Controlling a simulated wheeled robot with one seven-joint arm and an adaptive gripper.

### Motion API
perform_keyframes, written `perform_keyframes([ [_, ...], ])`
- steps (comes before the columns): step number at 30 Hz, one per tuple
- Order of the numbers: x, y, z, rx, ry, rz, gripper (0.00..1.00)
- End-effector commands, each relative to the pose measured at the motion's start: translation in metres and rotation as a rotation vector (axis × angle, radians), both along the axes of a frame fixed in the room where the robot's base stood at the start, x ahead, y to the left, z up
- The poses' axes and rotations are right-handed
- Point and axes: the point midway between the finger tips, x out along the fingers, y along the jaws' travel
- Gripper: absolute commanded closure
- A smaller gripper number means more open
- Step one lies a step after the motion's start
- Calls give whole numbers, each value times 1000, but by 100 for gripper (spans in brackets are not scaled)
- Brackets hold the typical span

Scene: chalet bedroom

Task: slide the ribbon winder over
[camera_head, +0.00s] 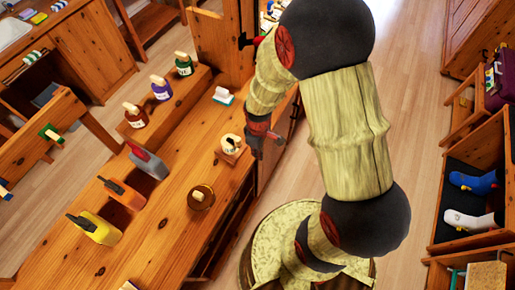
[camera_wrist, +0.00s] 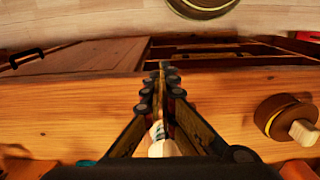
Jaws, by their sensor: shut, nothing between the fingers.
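A small wooden block with a pale, dark-marked roll on top (camera_head: 231,147), which looks like the ribbon winder, stands near the right edge of the wooden bench (camera_head: 165,225). My gripper (camera_head: 270,145) is just right of it, near the bench edge, with a small gap in the head view. In the wrist view my gripper (camera_wrist: 162,72) is shut and empty. A pale rounded part, probably of the winder (camera_wrist: 160,145), shows low between the finger linkages, and the rest is hidden. I cannot tell whether the fingers touch it.
A round wooden piece with a knob (camera_head: 201,197) stands nearby; it also shows in the wrist view (camera_wrist: 283,117). Bottles (camera_head: 161,88) line a raised shelf. A white-topped block (camera_head: 223,96) lies behind.

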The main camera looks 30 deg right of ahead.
Motion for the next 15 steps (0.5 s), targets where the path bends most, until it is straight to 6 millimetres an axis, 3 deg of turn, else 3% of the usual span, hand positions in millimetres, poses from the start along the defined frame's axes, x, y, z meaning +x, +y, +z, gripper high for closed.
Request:
perform_keyframes([
  [1, -2, 0, -14, 1, 6, 0, 100],
  [6, -1, 0, -45, 0, 4, -1, 100],
  [9, 16, 11, -40, 0, -1, 3, 100],
  [15, 29, 21, -39, 0, 0, 1, 100],
])
